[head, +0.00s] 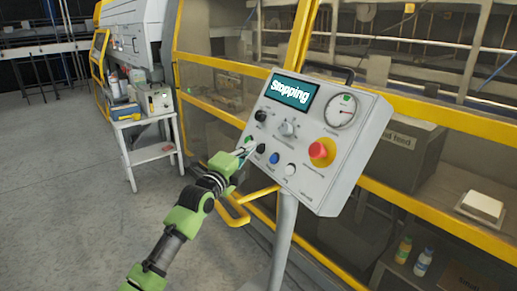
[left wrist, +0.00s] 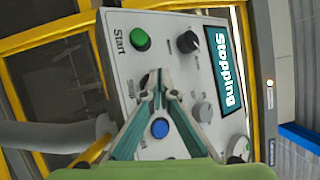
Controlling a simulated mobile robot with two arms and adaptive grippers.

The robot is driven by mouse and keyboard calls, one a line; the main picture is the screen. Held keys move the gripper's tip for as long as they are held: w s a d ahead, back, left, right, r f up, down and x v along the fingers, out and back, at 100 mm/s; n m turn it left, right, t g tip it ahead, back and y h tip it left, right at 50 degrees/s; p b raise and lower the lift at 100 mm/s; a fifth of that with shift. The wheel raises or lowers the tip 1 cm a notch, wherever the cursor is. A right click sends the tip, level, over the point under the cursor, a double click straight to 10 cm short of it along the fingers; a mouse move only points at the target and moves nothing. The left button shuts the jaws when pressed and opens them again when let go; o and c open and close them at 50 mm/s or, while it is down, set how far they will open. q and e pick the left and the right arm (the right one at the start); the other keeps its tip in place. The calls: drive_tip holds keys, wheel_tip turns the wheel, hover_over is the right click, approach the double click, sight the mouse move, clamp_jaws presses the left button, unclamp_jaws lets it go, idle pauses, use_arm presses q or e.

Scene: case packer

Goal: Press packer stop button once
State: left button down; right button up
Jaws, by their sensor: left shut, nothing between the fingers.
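The control panel (head: 320,185) is a tilted grey box on a post, and its screen (head: 291,91) reads "Stopping". My left gripper (head: 249,147) reaches its lower left button row from the left. In the left wrist view its closed fingertips (left wrist: 155,76) are at the panel between the green Start button (left wrist: 140,39) and the blue button (left wrist: 160,128). A dark button (head: 261,148) shows right beside the fingertips in the head view. Its label is hard to read, and contact cannot be told. My right gripper is out of view.
A red emergency knob (head: 321,152), a gauge (head: 341,111) and several other controls share the panel. A yellow-framed machine guard (head: 225,68) stands behind it. A white side table (head: 145,125) stands at the left, with open floor in front.

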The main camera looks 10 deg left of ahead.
use_arm(q)
drive_tip(key=s+a+r+p, duration=0.2)
drive_tip(key=s+a, duration=0.1)
drive_tip(key=shift+r+p, duration=0.25)
drive_tip(key=shift+p, duration=0.15)
drive_tip(key=shift+f, duration=0.1)
idle(0.6)
